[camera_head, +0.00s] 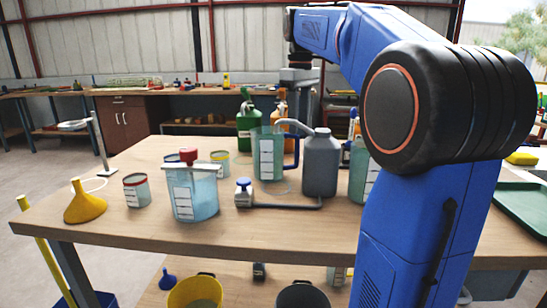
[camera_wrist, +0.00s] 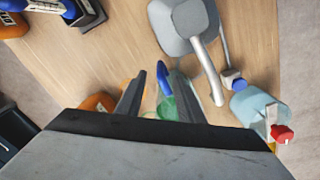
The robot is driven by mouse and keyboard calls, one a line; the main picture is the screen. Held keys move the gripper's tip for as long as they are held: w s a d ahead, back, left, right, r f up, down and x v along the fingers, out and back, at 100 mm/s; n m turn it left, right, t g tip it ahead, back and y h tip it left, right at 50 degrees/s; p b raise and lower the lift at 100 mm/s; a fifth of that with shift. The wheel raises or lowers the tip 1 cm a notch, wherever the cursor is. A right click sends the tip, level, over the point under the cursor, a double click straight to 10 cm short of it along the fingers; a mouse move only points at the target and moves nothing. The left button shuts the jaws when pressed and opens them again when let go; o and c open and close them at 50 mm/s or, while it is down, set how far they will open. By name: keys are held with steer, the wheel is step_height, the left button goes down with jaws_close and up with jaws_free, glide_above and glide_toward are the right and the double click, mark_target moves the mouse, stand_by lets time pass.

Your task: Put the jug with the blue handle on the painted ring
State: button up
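The jug with the blue handle (camera_head: 266,160) is greenish and see-through with a white label. It stands upright on the table, its handle (camera_head: 292,153) on the right side. My gripper (camera_wrist: 160,80) points down over it in the wrist view. The fingers are apart, with the blue handle (camera_wrist: 162,76) between them and gaps showing. The green jug body (camera_wrist: 168,106) is partly hidden by the fingers and gripper housing.
A grey canister (camera_head: 320,170) with a pale spout stands close right of the jug. Green and orange bottles stand behind.

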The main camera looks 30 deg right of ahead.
mark_target(298, 138)
steer(key=shift+f, duration=2.95)
